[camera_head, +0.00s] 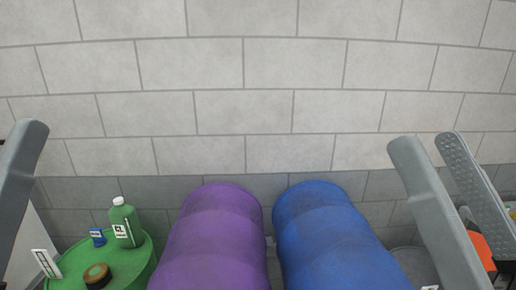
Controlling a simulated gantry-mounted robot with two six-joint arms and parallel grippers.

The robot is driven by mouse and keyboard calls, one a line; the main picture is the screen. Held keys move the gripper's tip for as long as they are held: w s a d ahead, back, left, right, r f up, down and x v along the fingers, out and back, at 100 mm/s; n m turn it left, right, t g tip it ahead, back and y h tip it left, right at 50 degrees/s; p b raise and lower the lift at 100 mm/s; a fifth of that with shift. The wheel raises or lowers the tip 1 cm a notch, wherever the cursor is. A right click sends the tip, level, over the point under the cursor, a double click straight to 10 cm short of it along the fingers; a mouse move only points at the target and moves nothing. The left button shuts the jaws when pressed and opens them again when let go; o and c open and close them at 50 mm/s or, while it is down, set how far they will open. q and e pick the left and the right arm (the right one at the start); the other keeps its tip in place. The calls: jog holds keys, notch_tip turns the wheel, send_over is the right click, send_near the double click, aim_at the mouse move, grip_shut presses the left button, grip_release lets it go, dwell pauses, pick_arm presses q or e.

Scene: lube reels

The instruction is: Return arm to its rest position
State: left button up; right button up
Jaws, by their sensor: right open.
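My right gripper (427,145) is at the right side of the view. Its two grey fingers point up and stand apart, with nothing seen between their tips. It appears in front of the wall, to the right of the blue drum (325,240). One grey finger of my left gripper (30,135) shows at the left edge. The rest of that gripper is cut off, so its opening is hidden.
A purple drum (215,240) stands left of the blue one. A green drum (130,272) at lower left carries a green bottle (125,225), a small blue can (98,237) and a dark round cap (97,275). A block wall (260,80) fills the back.

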jog(key=d+r+m+t+h+p, duration=0.25)
jog(key=d+h, duration=0.25)
jog(key=h, duration=0.3)
notch_tip(320, 180, up, 26)
jog(key=p, duration=2.4)
jog(key=shift+s+n+p, duration=0.25)
jog(key=shift+n+p, duration=0.1)
jog(key=shift+p, duration=0.05)
